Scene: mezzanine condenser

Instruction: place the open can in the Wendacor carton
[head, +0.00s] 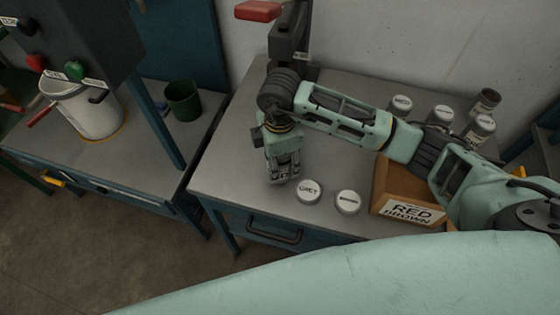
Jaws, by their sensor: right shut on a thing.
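My right gripper (283,174) points down over the left part of the grey bench (228,166), left of the can with a GREY lid (308,190). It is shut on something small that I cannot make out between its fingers. An open-looking can with a dark top (487,101) stands at the back right of the bench. A brown carton (405,195) stands at the front right, partly behind my arm. Its label reads RED BROWN; I see no Wendacor lettering. My left gripper is not in view.
A can with an unreadable white lid (348,202) stands between the GREY can and the carton. Several white-lidded cans (441,115) stand at the back right. On the left bench are a white bucket (93,113) and a green cup (183,101). A gap separates the benches.

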